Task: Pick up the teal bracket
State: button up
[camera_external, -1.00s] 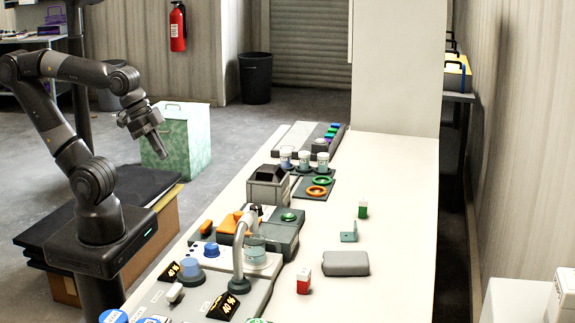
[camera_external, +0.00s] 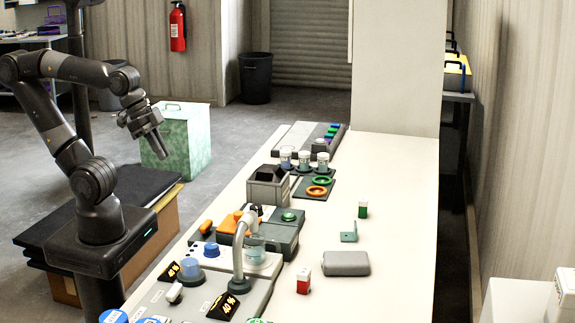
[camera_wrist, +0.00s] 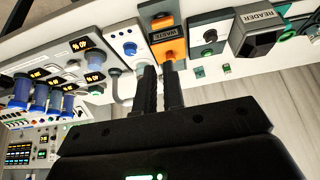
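The teal bracket (camera_external: 348,237) is a small L-shaped piece on the white bench, towards its right side. A small teal piece in the wrist view (camera_wrist: 198,72) appears to be the same bracket. My gripper (camera_external: 160,147) hangs in the air left of the bench, well away from the bracket, pointing down and to the right. In the wrist view its two dark fingers (camera_wrist: 161,75) stand a little apart with nothing between them.
A grey case (camera_external: 346,263) lies just in front of the bracket. A green-and-white box (camera_external: 362,210) stands behind it, and a red-and-white box (camera_external: 303,281) stands front left. Tank equipment with a curved tap (camera_external: 238,250) lies between my arm and the bracket. The bench's right side is clear.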

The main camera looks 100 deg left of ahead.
jog(key=o, duration=1.3)
jog(key=shift+w, duration=0.1)
jog(key=w+a+r, duration=0.1)
jog(key=w+r, duration=0.1)
jog(key=w, duration=0.4)
jog(key=w+a+r, duration=0.1)
jog(key=w+r, duration=0.1)
jog(key=w, duration=0.5)
jog(key=w+a+f+n, duration=0.1)
jog(key=w+a+f, duration=0.2)
jog(key=w, duration=0.8)
jog(key=w+a+f+n, duration=0.1)
jog(key=w+a+f, duration=0.15)
jog(key=w, duration=0.85)
jog(key=shift+n+g+y, duration=0.3)
jog(key=shift+g+y, duration=0.2)
jog(key=shift+g, duration=0.2)
jog(key=shift+w+a+f, duration=0.85)
jog(key=shift+w+f, duration=1.8)
jog(key=shift+f, duration=0.85)
jog(key=shift+w+a+f, duration=0.8)
jog(key=shift+w+f, duration=1.85)
jog(key=shift+f, duration=0.85)
jog(key=shift+w+a+f, duration=0.85)
jog(key=shift+w+f, duration=1.8)
jog(key=shift+f, duration=0.85)
